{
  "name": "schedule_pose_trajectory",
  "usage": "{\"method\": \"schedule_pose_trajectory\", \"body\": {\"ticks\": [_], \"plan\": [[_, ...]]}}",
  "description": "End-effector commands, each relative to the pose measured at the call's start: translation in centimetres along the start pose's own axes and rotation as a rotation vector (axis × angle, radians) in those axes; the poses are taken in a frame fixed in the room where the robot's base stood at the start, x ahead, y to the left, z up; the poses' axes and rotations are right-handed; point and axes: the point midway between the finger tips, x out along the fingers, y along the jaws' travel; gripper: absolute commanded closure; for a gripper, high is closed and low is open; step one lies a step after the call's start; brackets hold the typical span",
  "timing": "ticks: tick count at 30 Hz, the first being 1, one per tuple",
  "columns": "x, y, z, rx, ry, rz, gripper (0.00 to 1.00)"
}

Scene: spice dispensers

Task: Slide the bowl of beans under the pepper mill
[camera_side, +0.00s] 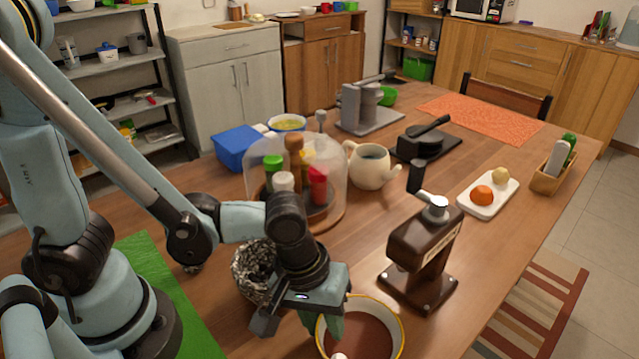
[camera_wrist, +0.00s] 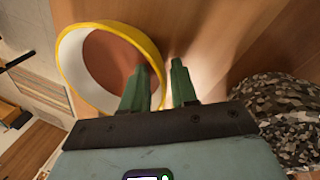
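The bowl of beans (camera_side: 398,318) has a yellow rim, a white inside and a flat reddish-brown fill; it stands at the table's front edge in the side view. The wrist view shows it at upper left (camera_wrist: 72,72). The pepper mill (camera_side: 423,255) is a dark brown stand with a metal top and a crank, upright behind and right of the bowl, apart from it. My gripper (camera_side: 331,328) points down at the bowl's left side. Its green fingers (camera_wrist: 158,68) are apart, one over the bowl's inside and one outside, with the rim between them. A gap shows beside the outer finger.
A black-and-white patterned round object (camera_side: 248,268) stands close left of my gripper. A glass dome (camera_side: 333,170) over spice bottles and a cream teapot (camera_side: 369,170) stand behind. A white tray (camera_side: 488,196) lies at right. Bare wood lies between bowl and mill.

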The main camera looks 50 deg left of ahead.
Motion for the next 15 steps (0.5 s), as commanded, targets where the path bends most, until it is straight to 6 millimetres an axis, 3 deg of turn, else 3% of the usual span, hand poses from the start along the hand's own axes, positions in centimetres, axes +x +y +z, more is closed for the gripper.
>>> {"method": "schedule_pose_trajectory", "body": {"ticks": [1, 5, 15], "plan": [[-0.01, 0.0, 0.0, 0.0, 0.0, 0.0, 0.8], [-0.01, 0.0, 0.0, 0.0, 0.0, 0.0, 1.0], [-0.01, 0.02, -0.1, -0.001, 0.0, 0.0, 1.0]]}}
